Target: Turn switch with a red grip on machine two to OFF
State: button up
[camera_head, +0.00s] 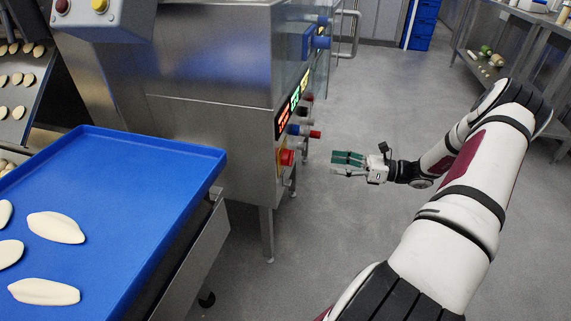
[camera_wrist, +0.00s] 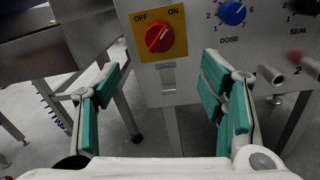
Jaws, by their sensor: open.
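The switch with a red grip (camera_wrist: 158,39) sits on a yellow plate (camera_wrist: 177,48) in the wrist view, with OFF printed at its upper left and ON at its upper right. Its grip is tilted, with the upper end toward the right. In the head view the red switch (camera_head: 287,157) is at the lower near corner of the steel machine (camera_head: 220,90). My gripper (camera_head: 348,162) is open and empty, apart from the switch and to its right. In the wrist view my gripper's green-padded fingers (camera_wrist: 165,92) spread wide below the switch.
A blue DOSE knob (camera_wrist: 232,12) and a black SEAL knob (camera_wrist: 305,5) are right of the switch. Coloured displays (camera_head: 292,106) and protruding knobs line the machine's side. The floor (camera_head: 325,235) beside the machine is clear.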

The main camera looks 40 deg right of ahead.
aim_at(293, 155)
jog(key=b+x, duration=0.3)
jog(key=x, duration=1)
jog(key=shift+w+a+b, duration=0.2)
jog(key=shift+w+b, duration=0.1)
jog(key=shift+b, duration=0.05)
jog(key=c, duration=1.2)
